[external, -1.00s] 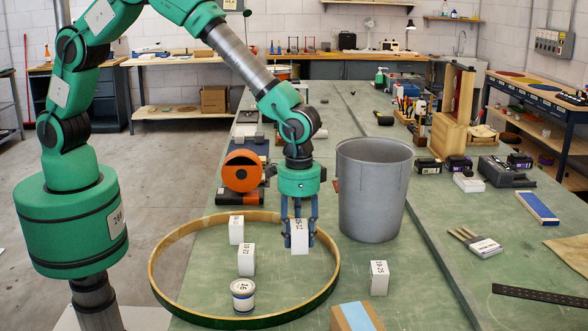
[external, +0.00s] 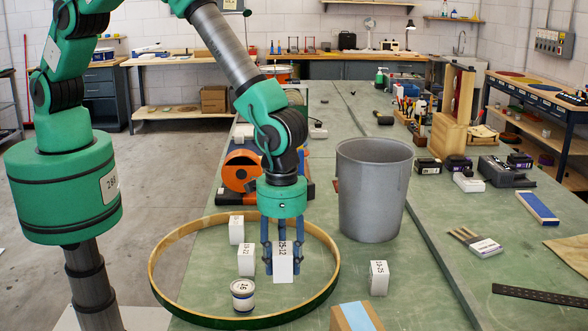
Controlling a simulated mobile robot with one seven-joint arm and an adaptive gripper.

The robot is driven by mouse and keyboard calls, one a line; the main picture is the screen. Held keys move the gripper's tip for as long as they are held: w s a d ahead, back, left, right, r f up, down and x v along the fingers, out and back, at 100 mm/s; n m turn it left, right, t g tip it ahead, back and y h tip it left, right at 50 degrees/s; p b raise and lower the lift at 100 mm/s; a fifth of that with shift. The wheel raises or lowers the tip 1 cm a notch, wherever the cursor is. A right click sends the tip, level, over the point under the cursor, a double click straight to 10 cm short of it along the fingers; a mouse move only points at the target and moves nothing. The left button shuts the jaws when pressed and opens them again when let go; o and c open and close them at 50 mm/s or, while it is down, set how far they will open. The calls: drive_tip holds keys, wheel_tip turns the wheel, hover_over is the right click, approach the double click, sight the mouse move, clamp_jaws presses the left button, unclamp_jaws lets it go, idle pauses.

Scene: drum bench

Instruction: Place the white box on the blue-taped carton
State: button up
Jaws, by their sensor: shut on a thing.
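My gripper (external: 282,258) is shut on a white box (external: 283,268) with a printed label, inside the area of the wooden hoop. I cannot tell whether the box touches the bench. The blue-taped carton (external: 347,318) is at the bottom edge, right of and nearer than the held box, and partly cut off by the frame. Its top shows brown card with a pale blue strip and nothing on it. Other white labelled boxes stand inside the hoop (external: 236,230) (external: 246,260), and one stands outside it on the right (external: 378,278).
The wooden hoop (external: 333,262) lies on the green bench around the boxes and a white tin (external: 243,295). A grey bin (external: 373,190) stands behind, to the right. An orange reel (external: 240,171) is behind the hoop.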

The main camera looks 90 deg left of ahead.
drive_tip(key=shift+s+d, duration=0.15)
drive_tip(key=shift+d, duration=0.15)
drive_tip(key=p, duration=0.3)
hover_over(348, 316)
drive_tip(key=shift+f, duration=0.7)
drive_tip(key=shift+f, duration=0.1)
idle(0.4)
drive_tip(key=shift+f, duration=1.65)
drive_tip(key=shift+f, duration=0.25)
drive_tip(key=o, duration=1.2)
drive_tip(key=shift+r, duration=0.1)
